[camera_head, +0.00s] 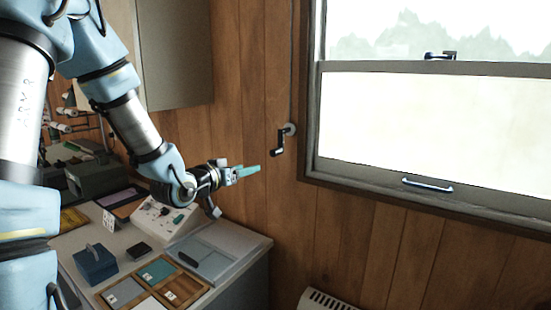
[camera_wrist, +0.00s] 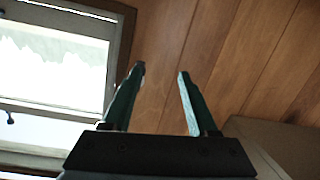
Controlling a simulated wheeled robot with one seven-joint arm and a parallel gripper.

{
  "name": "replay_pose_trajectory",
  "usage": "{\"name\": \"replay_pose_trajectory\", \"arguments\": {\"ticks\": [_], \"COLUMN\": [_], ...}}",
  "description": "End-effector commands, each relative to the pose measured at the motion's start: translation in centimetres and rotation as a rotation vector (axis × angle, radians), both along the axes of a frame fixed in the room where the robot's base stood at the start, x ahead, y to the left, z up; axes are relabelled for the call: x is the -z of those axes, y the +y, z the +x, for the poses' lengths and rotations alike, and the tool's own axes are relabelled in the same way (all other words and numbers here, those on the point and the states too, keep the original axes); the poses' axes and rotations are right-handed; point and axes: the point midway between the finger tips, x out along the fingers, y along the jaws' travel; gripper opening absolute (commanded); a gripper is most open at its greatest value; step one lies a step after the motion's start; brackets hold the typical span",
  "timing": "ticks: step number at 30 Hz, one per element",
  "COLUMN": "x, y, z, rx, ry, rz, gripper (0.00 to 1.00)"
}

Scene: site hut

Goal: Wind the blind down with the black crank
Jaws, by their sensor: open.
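The black crank (camera_head: 281,140) sits on a round mount on the wood wall, just left of the window frame, with its handle hanging down. A thin dark rod or cord runs up the wall above it. My gripper (camera_head: 250,171) is left of and slightly below the crank in the head view, apart from it. In the wrist view my gripper (camera_wrist: 161,72) shows two green fingers spread with nothing between them; the crank is not seen there. The window (camera_head: 425,120) shows trees through its upper part and plain white below. I cannot make out the blind itself.
A counter (camera_head: 228,247) below my arm holds a control box (camera_head: 165,217), a blue box (camera_head: 95,263) and a wooden tray (camera_head: 193,297). A grey cabinet (camera_head: 177,55) hangs above. A white heater (camera_head: 322,301) stands below the window. The wall around the crank is clear.

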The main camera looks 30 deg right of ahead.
Motion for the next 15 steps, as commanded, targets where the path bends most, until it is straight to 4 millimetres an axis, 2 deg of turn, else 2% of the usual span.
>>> {"name": "replay_pose_trajectory", "arguments": {"ticks": [3,7,11,15], "x": [-1.3,-2.2,-2.5,-2.6], "y": [-1.8,-2.8,-4.2,-6.5], "z": [-0.8,-0.9,-0.2,1.0], "rx": [0.051,0.07,0.072,0.072], "ry": [-0.035,-0.05,-0.05,-0.05], "rz": [-0.104,-0.147,-0.149,-0.149], "gripper": [0.59,0.59,0.59,0.59]}}
